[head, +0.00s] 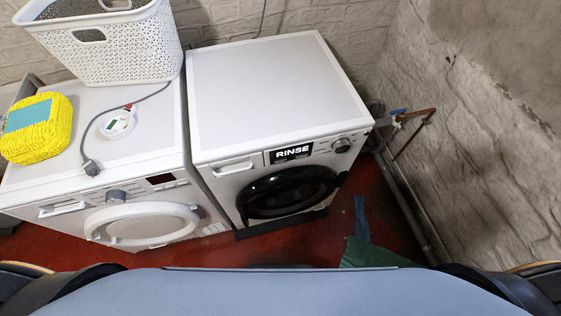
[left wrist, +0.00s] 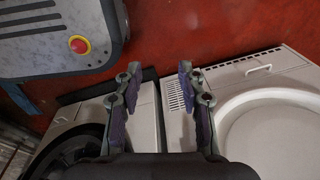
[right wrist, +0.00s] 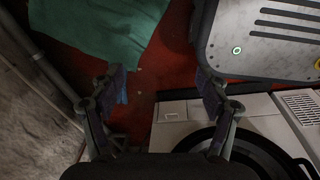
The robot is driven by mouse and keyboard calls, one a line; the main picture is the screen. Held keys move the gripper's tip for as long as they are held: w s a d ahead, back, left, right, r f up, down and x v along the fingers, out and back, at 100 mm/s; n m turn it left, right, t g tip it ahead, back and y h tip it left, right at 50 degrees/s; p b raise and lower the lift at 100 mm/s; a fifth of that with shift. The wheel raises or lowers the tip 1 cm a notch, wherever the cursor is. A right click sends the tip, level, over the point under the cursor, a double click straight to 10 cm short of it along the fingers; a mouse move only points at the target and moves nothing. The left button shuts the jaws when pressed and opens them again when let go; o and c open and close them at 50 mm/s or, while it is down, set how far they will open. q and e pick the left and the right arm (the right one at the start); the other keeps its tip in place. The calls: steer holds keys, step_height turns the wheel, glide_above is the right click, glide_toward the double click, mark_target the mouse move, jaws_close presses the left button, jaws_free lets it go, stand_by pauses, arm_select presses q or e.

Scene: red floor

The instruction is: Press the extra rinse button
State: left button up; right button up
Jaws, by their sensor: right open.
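The washing machine with the black door (head: 290,192) stands on the right in the head view. Its front panel carries a lit display reading RINSE (head: 292,152) and a round dial (head: 342,145). Small marks lie near the dial, but I cannot make out which one is the extra rinse button. My left gripper (left wrist: 159,72) is open and empty in the left wrist view, above the floor and the fronts of both machines. My right gripper (right wrist: 160,78) is open and empty in the right wrist view, above the floor near the black-door machine. Neither gripper shows in the head view.
A second machine with a white door (head: 142,224) stands at left, bearing a white basket (head: 120,50), a yellow woven box (head: 40,142) and a cable (head: 150,95). A pipe (head: 410,205) runs along the right wall. Green cloth (right wrist: 105,28) lies on the red floor.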

steer(key=shift+d, duration=0.2)
jaws_close()
steer(key=shift+a, duration=0.1)
stand_by(1.2)
